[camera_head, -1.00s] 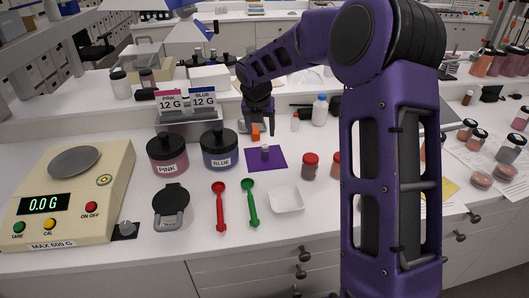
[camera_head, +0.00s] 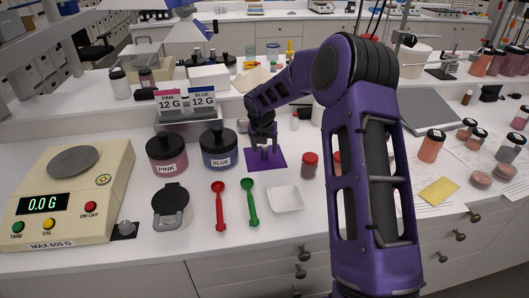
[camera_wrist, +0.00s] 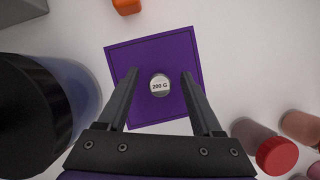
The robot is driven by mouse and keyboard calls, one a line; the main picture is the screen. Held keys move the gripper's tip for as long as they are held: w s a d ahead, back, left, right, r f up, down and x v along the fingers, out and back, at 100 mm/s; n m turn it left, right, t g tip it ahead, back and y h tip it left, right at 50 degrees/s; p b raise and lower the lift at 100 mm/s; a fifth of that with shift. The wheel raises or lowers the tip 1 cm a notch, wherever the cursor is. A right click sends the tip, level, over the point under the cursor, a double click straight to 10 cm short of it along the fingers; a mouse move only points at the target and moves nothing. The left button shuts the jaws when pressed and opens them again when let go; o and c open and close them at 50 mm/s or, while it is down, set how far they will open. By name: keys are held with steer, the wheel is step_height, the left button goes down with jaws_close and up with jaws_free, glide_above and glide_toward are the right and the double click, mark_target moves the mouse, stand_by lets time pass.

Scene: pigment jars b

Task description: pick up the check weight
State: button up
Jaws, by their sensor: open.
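The check weight (camera_wrist: 160,86) is a small silvery cylinder labelled 200 G, standing on a purple mat (camera_wrist: 180,48). In the wrist view it lies between the two open fingers of my gripper (camera_wrist: 160,83), with a gap on each side. In the head view my gripper (camera_head: 264,147) is low over the purple mat (camera_head: 278,165), pointing down, and it mostly hides the weight.
The blue jar (camera_head: 219,148) stands close left of the mat, and it fills the left side of the wrist view. A red-capped jar (camera_head: 310,165) is at the right. A white dish (camera_head: 286,199), spoons and a scale (camera_head: 75,190) stand nearer.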

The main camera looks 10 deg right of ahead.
jaws_close()
steer(key=shift+r, duration=0.1)
stand_by(0.3)
